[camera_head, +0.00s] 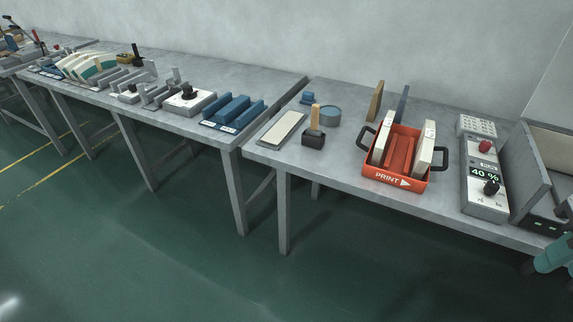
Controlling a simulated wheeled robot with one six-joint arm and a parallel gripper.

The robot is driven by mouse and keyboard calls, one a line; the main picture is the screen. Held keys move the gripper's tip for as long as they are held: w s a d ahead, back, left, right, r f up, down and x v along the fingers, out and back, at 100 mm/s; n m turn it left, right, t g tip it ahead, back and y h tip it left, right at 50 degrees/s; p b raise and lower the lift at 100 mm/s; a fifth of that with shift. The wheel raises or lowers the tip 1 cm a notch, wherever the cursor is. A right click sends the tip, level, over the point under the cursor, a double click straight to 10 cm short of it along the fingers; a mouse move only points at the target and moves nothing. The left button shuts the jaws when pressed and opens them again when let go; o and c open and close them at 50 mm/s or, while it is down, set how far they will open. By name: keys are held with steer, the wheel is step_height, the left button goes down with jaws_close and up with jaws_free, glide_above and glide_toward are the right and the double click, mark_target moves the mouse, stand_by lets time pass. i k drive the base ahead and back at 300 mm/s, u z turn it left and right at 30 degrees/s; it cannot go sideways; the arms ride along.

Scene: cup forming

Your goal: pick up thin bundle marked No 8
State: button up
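No marking "No 8" can be read in this view. Several pale, curved, fan-shaped pieces with teal patches (84,66) stand close together on the far left table, with small labels in front too small to read. Two upright whitish slabs, a left one (379,144) and a right one (424,147), stand in an orange-red tray (394,181) marked "PRINT"; their small markings are unreadable. I cannot tell which piece is the thin bundle. A teal and dark part of my arm shows at the lower right edge; my gripper cannot be made out.
The near grey table (325,162) also bears a wooden-handled block (313,138), a flat pale plate (283,128) and a control panel (484,171) reading "40 %". Blue blocks (234,110) lie on the adjoining table. The green floor (190,255) in front is clear.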

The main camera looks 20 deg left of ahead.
mark_target(382, 137)
steer(key=u, duration=0.15)
steer(key=k, duration=0.4)
steer(key=u, duration=1.1)
steer(key=i, duration=1.4)
steer(key=z, duration=1.1)
steer(key=i, duration=0.45)
steer(key=z, duration=0.55)
steer(key=k, duration=0.5)
steer(key=z, duration=3.6)
steer(key=k, duration=0.1)
steer(key=u, duration=0.2)
